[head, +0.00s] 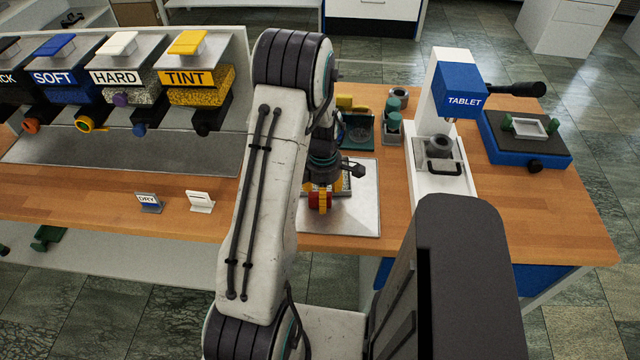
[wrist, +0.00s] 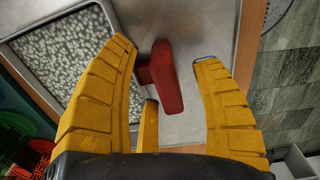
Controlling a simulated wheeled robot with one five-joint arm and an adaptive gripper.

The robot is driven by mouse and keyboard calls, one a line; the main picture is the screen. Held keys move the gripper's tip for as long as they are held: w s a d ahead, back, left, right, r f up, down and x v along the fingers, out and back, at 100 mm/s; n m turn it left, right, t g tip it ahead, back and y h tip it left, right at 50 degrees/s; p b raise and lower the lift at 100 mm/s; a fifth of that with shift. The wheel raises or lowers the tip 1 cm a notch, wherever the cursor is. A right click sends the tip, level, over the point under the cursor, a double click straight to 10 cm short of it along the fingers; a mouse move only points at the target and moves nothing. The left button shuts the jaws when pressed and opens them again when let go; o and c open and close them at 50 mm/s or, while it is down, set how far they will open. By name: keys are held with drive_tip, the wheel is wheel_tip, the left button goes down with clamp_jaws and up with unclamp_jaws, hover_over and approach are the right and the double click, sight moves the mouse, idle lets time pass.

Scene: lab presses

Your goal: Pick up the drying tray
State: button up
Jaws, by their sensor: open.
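The drying tray, filled with grey pebbly material, shows in the wrist view with its metal rim (wrist: 128,20) at the upper left. Its red handle (wrist: 166,82) stands out to the right of the tray, between the yellow fingers of my gripper (wrist: 166,56). The fingers are open, with gaps on both sides of the handle. In the head view my gripper (head: 321,196) is low over a pale metal sheet (head: 352,222) on the bench. The red handle (head: 314,200) shows at the fingers, and my arm hides much of the tray.
The white and blue TABLET press (head: 462,90) stands to the right on the wooden bench. Green containers (head: 392,122) stand behind the gripper. A DRY sign (head: 148,202) and a white sign (head: 200,201) stand left, before the SOFT, HARD and TINT dispensers (head: 195,78).

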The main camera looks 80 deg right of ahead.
drive_tip(key=shift+c, duration=0.3)
clamp_jaws()
idle(0.4)
